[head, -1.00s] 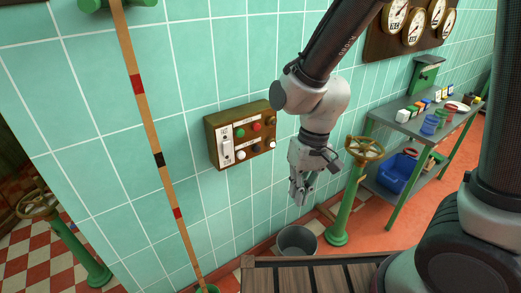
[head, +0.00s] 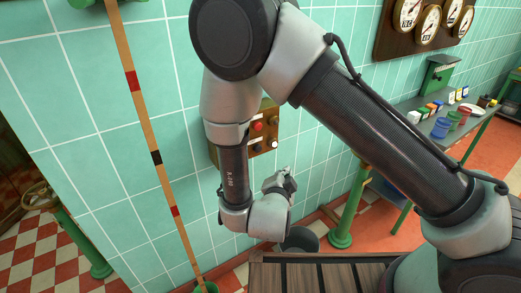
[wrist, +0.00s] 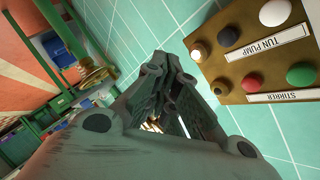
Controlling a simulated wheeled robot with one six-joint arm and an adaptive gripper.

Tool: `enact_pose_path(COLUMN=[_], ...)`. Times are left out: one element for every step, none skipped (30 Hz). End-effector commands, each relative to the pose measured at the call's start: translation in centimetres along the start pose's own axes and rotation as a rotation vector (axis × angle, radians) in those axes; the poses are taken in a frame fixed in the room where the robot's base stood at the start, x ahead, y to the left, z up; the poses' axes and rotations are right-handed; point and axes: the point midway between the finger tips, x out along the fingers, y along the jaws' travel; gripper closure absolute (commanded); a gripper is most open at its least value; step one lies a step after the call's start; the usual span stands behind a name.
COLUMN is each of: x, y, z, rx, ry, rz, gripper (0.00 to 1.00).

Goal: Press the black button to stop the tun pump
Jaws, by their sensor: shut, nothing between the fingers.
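In the head view my gripper (head: 290,171) is below and right of the panel (head: 270,110). My arm hides the panel's left part there.
A striped pole (head: 156,158) stands left.

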Motion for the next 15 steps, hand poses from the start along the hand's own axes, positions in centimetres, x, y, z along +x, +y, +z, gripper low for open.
enact_pose_path(x=[-0.06, -0.08, -0.11, -0.12, -0.13, -0.12, -0.12, -0.12, -0.11, -0.11, -0.11, -0.11, -0.11, -0.10, -0.08], y=[-0.57, -0.88, -1.26, -1.45, -1.54, -1.52, -1.51, -1.51, -1.50, -1.50, -1.50, -1.50, -1.49, -1.50, -1.51], z=[-0.60, -0.88, -1.14, -1.27, -1.33, -1.31, -1.30, -1.30, -1.29, -1.28, -1.28, -1.27, -1.27, -1.27, -1.25], rx=[0.024, 0.039, 0.055, 0.066, 0.077, 0.085, 0.088, 0.089, 0.090, 0.089, 0.089, 0.089, 0.088, 0.088, 0.088], ry=[0.025, 0.036, 0.046, 0.051, 0.053, 0.052, 0.051, 0.051, 0.050, 0.050, 0.050, 0.050, 0.049, 0.049, 0.049], rz=[-0.025, -0.038, -0.055, -0.063, -0.067, -0.066, -0.066, -0.066, -0.065, -0.065, -0.065, -0.065, -0.065, -0.065, -0.064], gripper=[1.00, 1.00, 1.00, 1.00, 1.00, 1.00, 1.00, 1.00, 1.00, 1.00, 1.00, 1.00, 1.00, 1.00, 1.00])
